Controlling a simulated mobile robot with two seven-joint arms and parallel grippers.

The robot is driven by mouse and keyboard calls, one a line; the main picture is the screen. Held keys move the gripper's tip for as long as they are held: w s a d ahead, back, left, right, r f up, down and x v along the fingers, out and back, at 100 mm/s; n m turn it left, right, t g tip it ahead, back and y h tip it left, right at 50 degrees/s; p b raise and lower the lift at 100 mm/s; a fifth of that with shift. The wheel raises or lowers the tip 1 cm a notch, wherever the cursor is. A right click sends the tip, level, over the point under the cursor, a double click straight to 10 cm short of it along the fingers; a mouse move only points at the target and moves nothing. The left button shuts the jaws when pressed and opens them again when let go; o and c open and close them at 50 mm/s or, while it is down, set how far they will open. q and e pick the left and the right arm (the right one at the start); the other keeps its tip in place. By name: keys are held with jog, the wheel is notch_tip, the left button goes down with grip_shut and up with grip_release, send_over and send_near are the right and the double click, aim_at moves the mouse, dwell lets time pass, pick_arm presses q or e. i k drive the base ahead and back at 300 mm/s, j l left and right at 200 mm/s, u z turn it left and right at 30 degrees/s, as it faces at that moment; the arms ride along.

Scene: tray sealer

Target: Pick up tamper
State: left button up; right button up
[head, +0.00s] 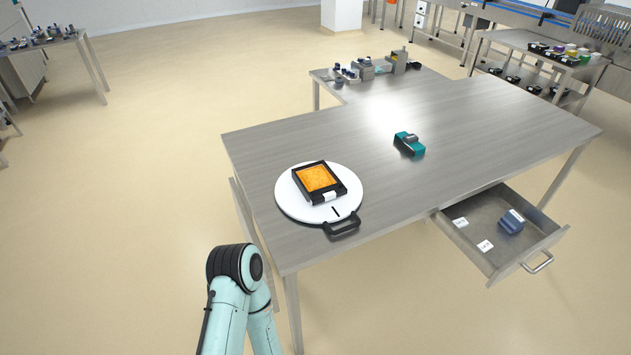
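I cannot tell for certain which thing is the tamper. A small blue ribbed block (511,221) lies in the open drawer (487,257) at the right front of the table. A teal and dark grey device (409,144) sits on the middle of the tabletop. My mint-green arm rises from the bottom, left of centre, in front of the table's left corner. Its gripper is out of sight, and neither gripper shows in the head view.
A steel table (470,120) fills the middle. On its left part a white round board (289,205) with a black handle (342,226) bears a black frame (337,177) with an orange filling. White labels (485,246) lie in the drawer. Small items (366,69) stand at the back.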

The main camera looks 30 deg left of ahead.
aim_at(511, 222)
jog(key=i+l+u, duration=0.15)
jog(key=l, duration=0.25)
jog(key=i+l+u, duration=0.2)
jog(key=l, duration=0.25)
jog(key=i+l+u, duration=0.15)
jog(key=l, duration=0.3)
jog(key=i+l+u, duration=0.15)
jog(key=l, duration=0.3)
jog(key=l+u, duration=0.15)
jog(key=l, duration=0.3)
